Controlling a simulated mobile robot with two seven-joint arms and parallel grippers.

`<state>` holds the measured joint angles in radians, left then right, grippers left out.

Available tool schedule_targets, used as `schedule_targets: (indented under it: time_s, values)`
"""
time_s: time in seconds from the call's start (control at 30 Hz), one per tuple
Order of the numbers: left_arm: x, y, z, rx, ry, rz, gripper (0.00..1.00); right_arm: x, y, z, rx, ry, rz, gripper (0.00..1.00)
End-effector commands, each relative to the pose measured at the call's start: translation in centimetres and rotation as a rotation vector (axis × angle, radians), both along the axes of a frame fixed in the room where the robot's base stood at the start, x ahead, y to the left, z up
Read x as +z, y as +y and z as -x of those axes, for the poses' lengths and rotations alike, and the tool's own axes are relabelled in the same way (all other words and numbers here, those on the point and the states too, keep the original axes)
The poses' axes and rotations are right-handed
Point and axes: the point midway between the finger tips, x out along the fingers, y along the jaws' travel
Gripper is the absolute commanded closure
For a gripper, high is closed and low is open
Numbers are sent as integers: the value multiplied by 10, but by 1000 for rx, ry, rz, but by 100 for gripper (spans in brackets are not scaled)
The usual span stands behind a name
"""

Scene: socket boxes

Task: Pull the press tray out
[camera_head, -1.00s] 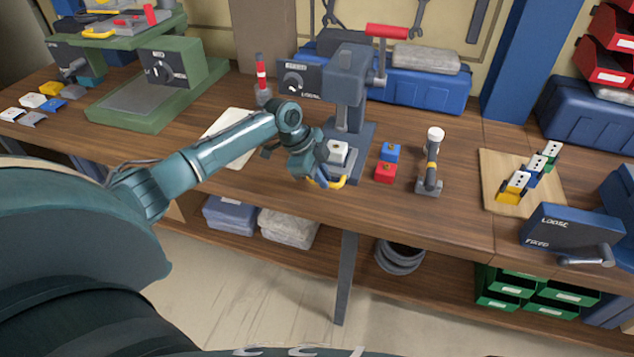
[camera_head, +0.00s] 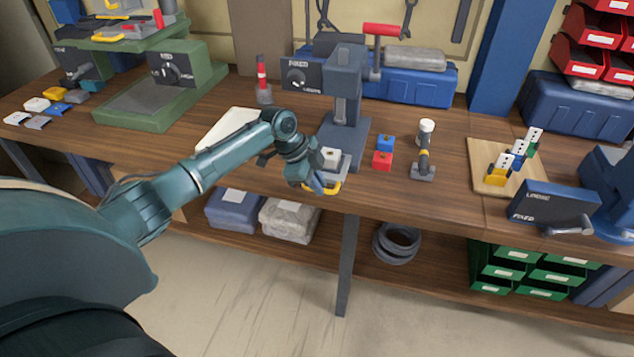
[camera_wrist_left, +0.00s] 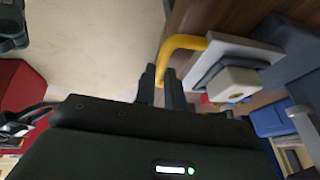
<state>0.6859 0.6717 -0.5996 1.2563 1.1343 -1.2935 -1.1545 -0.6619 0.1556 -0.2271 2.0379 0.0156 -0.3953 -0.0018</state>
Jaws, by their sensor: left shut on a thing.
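The press (camera_head: 345,95) is grey with a red lever handle and stands at the middle of the bench. Its light grey tray (camera_wrist_left: 228,46) sticks out at the front, with a yellow handle (camera_head: 334,188) near the bench's front edge. A white block with a small brass-coloured spot (camera_head: 331,156) sits on the tray, and it also shows in the left wrist view (camera_wrist_left: 234,84). My left gripper (camera_wrist_left: 159,72) is shut on the yellow handle (camera_wrist_left: 182,42); its fingers partly hide the handle's end. In the head view my left wrist hides part of the tray. My right gripper is not in view.
A red block (camera_head: 382,161), a blue block (camera_head: 385,143) and a grey stamp-like tool (camera_head: 424,155) stand right of the tray. A white sheet (camera_head: 222,130) lies behind my left arm. A wooden board (camera_head: 480,180) with coloured pieces is farther right. Floor space in front is clear.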

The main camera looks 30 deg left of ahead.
Motion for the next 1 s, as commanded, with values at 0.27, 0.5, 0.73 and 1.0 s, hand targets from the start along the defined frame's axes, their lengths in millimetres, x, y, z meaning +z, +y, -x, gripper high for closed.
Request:
schedule_targets:
  time_s: [0.27,0.5,0.73,1.0]
  values:
    - [0,1,-1,1,-2,-1,71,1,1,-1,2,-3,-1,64]
    - [0,0,-1,1,-3,-1,67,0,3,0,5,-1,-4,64]
    - [16,7,3,1,-5,-1,67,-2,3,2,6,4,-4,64]
    - [70,27,18,2,-7,-3,67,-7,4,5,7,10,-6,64]
